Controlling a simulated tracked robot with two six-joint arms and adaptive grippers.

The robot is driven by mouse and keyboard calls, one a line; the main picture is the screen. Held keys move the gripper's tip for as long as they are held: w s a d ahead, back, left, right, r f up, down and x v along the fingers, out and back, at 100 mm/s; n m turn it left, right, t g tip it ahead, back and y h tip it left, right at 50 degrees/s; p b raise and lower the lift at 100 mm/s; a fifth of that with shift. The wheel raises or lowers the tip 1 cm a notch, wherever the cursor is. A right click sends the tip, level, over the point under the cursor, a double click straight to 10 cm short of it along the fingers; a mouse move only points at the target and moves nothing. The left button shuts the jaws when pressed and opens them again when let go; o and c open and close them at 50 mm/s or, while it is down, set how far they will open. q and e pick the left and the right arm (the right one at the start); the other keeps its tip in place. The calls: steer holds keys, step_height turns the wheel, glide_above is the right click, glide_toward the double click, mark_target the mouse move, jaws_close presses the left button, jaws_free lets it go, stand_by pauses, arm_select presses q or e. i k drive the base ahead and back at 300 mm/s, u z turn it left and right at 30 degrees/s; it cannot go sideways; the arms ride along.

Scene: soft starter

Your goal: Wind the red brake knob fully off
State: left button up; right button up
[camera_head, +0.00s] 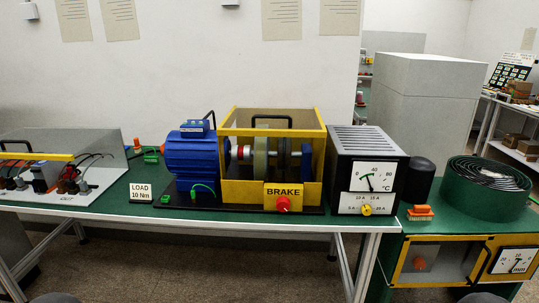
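The red brake knob (283,204) sits on the front of the yellow-framed brake unit (228,191), just below its BRAKE label (284,191). Nothing touches the knob, and its turn position is too small to read. Behind the frame's clear panel, a shaft and discs (262,155) show beside the blue motor (190,158). A card reading LOAD 10 Nm (141,192) stands left of the motor. Neither of my grippers can be made out in the head view.
A black meter box (367,142) with a dial and yellow knob (366,210) stands right of the brake unit. A grey panel with cables (100,150) is at the left. A green coil (485,187) and orange brush (420,212) lie right. The space before the knob is clear.

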mark_target(283, 204)
steer(key=z, duration=0.15)
steer(key=i, duration=0.9)
steer(key=z, duration=0.05)
steer(key=k, duration=0.6)
steer(key=u, duration=0.1)
steer(key=i, duration=0.5)
